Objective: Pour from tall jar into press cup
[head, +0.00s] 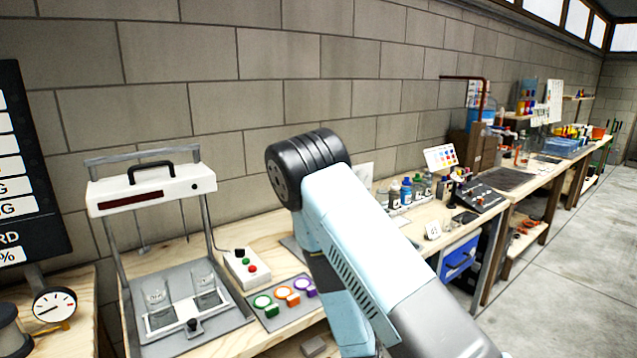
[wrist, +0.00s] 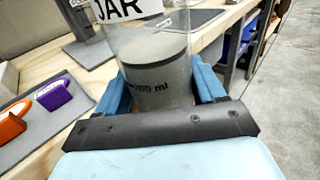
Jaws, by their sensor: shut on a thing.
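In the wrist view, my gripper (wrist: 163,86) is shut on a clear jar (wrist: 160,55) with a white label ending in "JAR". The jar has a volume mark in ml and holds grey contents in its lower part. My blue fingers are on either side of it. The jar's top is cut off by the frame edge. In the head view my arm hides my gripper and the jar. I cannot pick out the press cup for sure in either view.
At the left, two clear beakers (head: 158,302) stand on a framed device (head: 150,192). A button box (head: 240,268) and a panel with green, orange and purple pieces (head: 283,303) lie beside it. Bottles (head: 406,190) stand farther along the bench. The wall is close behind.

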